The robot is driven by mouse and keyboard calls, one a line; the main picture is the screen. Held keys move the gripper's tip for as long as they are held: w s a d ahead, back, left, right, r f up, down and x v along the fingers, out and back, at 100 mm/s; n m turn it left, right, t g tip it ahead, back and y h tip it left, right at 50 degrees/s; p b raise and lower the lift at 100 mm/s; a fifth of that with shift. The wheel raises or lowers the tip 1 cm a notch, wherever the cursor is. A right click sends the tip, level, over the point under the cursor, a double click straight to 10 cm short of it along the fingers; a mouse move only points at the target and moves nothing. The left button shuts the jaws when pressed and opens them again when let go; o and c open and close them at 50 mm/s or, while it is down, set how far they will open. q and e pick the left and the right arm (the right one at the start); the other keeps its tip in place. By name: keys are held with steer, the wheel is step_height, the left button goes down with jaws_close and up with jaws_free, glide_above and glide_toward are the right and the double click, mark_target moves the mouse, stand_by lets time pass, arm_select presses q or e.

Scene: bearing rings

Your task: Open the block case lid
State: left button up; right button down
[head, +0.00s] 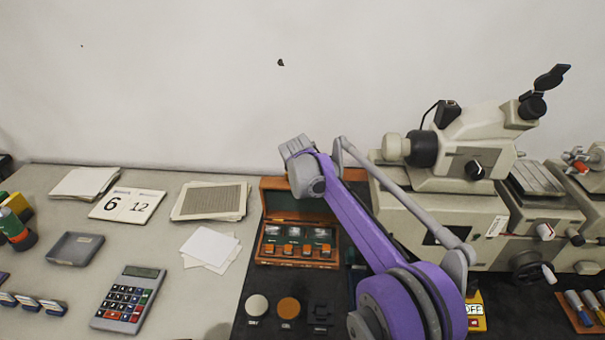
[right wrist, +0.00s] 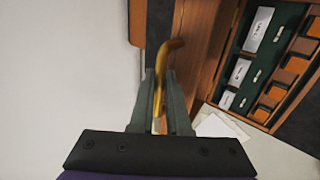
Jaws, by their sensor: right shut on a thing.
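The wooden block case (head: 262,259) stands on the bench with its green-lined inside showing. Orange-brown blocks and white-labelled slots are in it. Its lid (head: 273,184) is raised at the back, green lining facing out. My right arm reaches over the case, and its wrist hides part of the lid's right side. In the right wrist view my right gripper (right wrist: 159,100) is shut on a bent brass handle (right wrist: 170,48) beside the wooden lid (right wrist: 198,40). The open case (right wrist: 229,63) lies to the right there. The fingertips are hidden in the head view. My left gripper is not in view.
A beige microscope machine (head: 445,215) stands right of the case. Two round pads (head: 289,307) lie in front. A calculator (head: 130,298), grey tray (head: 75,248) and papers (head: 210,246) lie to the left. The wall is close behind.

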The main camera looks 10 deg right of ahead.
steer(key=c, duration=0.9)
jaws_free()
steer(key=shift+s, duration=0.1)
steer(key=shift+s, duration=0.1)
steer(key=v, duration=1)
steer(key=shift+s+r, duration=0.15)
steer(key=shift+r, duration=0.25)
steer(key=shift+s, duration=0.1)
steer(key=s+d+f+m+g, duration=0.15)
steer(key=s+d+m, duration=0.25)
steer(key=s, duration=0.5)
steer(key=s+d+f+m+t, duration=0.1)
steer(key=s+d+f+m, duration=0.25)
steer(key=s, duration=0.65)
steer(key=s+d+f+m, duration=0.1)
steer(key=s+f+m, duration=0.1)
steer(key=s+f, duration=0.2)
steer(key=s+d+f+m+g+y, duration=0.1)
steer(key=s+f+m, duration=0.2)
steer(key=s, duration=0.5)
steer(key=s+f+m, duration=0.3)
steer(key=s+f, duration=0.2)
steer(key=s, duration=0.2)
steer(key=shift+d+f+g+y, duration=0.25)
steer(key=shift+d+f+y, duration=0.05)
steer(key=shift+d+f, duration=0.1)
